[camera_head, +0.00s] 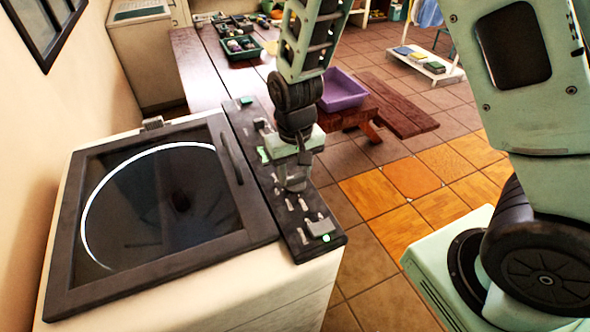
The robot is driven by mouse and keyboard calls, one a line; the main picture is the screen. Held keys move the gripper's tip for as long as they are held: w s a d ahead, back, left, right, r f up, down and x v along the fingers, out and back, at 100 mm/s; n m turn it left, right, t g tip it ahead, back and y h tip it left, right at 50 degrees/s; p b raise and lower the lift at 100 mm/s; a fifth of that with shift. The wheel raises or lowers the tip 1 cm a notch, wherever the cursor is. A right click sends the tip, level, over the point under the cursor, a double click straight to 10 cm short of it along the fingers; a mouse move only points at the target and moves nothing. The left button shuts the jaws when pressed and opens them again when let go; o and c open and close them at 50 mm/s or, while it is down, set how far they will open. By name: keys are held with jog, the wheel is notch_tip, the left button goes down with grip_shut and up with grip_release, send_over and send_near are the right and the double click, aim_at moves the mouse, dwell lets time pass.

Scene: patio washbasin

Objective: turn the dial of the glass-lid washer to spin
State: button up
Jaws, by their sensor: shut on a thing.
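The glass-lid washer (190,293) is a cream top-loader at the lower left, with its dark-framed glass lid (165,210) closed. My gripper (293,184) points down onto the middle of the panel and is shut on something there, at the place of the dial. The dial itself is hidden by the fingers, so its pointer and setting cannot be read.
A wooden table (195,65) with green trays (240,47) stands behind the washer. A purple basin (342,90) and a wooden bench (400,112) are to its right. Another washer (145,50) stands at the back left. Tiled floor (365,255) is open right of the washer.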

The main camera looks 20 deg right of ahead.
aim_at(295, 175)
jog(key=o, duration=1)
notch_tip(295, 175, up, 18)
jog(key=b, duration=0.2)
jog(key=shift+f+b, duration=0.25)
jog(key=shift+b, duration=0.05)
jog(key=s+a+f+n+b, duration=0.1)
jog(key=s+a+f+n, duration=0.1)
jog(key=s, duration=0.4)
jog(key=s+a+f+n+b, duration=0.1)
jog(key=s+a+f+n, duration=0.1)
jog(key=s, duration=0.5)
jog(key=s+a+f+n+b, duration=0.1)
jog(key=s+a+f+n, duration=0.1)
jog(key=s, duration=0.5)
notch_tip(295, 175, down, 2)
jog(key=shift+s+f+n+y, duration=0.1)
jog(key=shift+n+y, duration=0.2)
jog(key=shift+n, duration=0.6)
